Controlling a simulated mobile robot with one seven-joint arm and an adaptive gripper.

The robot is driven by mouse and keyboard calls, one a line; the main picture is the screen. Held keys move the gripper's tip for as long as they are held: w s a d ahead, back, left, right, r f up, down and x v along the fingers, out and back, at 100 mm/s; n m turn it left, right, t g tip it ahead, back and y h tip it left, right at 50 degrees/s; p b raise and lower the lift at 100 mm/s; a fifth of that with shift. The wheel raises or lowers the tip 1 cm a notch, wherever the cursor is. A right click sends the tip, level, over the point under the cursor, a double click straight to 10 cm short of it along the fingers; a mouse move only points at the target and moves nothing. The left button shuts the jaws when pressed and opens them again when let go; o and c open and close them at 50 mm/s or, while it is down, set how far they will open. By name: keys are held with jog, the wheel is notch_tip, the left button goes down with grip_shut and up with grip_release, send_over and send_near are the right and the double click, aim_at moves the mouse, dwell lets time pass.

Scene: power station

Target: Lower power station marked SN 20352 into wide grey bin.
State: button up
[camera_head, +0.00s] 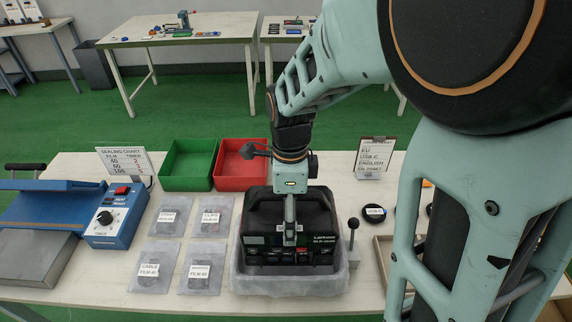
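The power station (318,258) is a black box with a dark handle and a row of sockets low on its front. Print on its front is too small to read as a serial number. It stands upright within the rim of the wide grey bin (290,284), whose front wall covers its lower edge; whether it touches the bottom is hidden. My gripper (290,238) points down over the middle of the power station, in front of its top from this view. The fingers show as one narrow strip, so their opening and any hold on the handle cannot be told.
A green bin (188,184) and a red bin (228,184) stand behind. Several packed pouches (160,253) and a blue sealing machine (118,218) are at left. A lever device (353,240) stands close at right, near a sign (374,155) and a shallow tray (384,262).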

jog(key=shift+w+f+b, duration=0.1)
jog(key=shift+f+b, duration=2.45)
jog(key=shift+f, duration=1.15)
jog(key=o, duration=1.7)
jog(key=shift+o, duration=0.5)
